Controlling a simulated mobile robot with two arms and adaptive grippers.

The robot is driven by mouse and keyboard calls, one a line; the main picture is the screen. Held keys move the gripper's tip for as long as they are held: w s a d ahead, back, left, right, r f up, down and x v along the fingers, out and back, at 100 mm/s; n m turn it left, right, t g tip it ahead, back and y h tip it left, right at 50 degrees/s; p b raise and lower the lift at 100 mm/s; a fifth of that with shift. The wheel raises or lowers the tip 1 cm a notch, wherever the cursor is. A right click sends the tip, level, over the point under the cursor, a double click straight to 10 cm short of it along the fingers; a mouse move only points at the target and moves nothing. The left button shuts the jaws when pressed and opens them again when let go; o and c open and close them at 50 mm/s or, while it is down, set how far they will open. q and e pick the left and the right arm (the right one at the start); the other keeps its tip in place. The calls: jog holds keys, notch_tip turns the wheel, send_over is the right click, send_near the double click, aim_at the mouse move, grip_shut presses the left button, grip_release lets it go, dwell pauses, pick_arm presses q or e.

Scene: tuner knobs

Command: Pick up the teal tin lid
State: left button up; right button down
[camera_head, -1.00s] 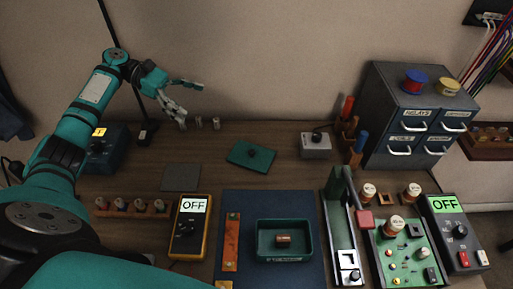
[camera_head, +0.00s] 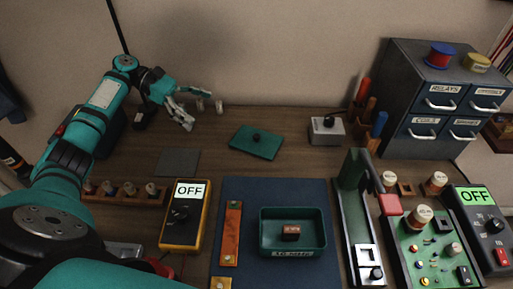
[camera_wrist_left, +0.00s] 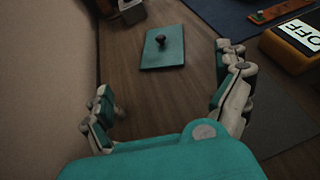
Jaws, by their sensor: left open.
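The teal tin lid (camera_head: 255,143) is a flat teal rectangle with a small dark knob on top. It lies on the wooden bench towards the back, tilted slightly in plan. It also shows in the left wrist view (camera_wrist_left: 176,50), ahead of the fingers and lying between their lines. My left gripper (camera_head: 205,112) is open and empty, above the bench to the left of the lid and apart from it. Its two fingers stand wide apart in the left wrist view (camera_wrist_left: 170,98). My right gripper is not in view.
A grey box with a knob (camera_head: 326,131) stands right of the lid. A grey flat square (camera_head: 178,163) lies front left of it, near a yellow meter (camera_head: 185,222). A teal tray (camera_head: 292,252) sits on a blue mat (camera_head: 270,190). A drawer cabinet (camera_head: 440,95) stands back right.

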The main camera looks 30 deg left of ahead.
pick_arm(q)
jog(key=p, duration=0.1)
send_near(253, 136)
jog(key=x, duration=0.4)
jog(key=shift+w+f, duration=0.25)
jog(key=shift+w, duration=0.05)
jog(key=x, duration=0.4)
jog(key=shift+d+r+p, duration=0.2)
jog(key=shift+d+p, duration=0.15)
jog(key=shift+d, duration=0.2)
jog(key=shift+w+d+f, duration=0.1)
jog(key=shift+d+f, duration=0.1)
jog(key=shift+d, duration=0.05)
jog(key=c, duration=1.6)
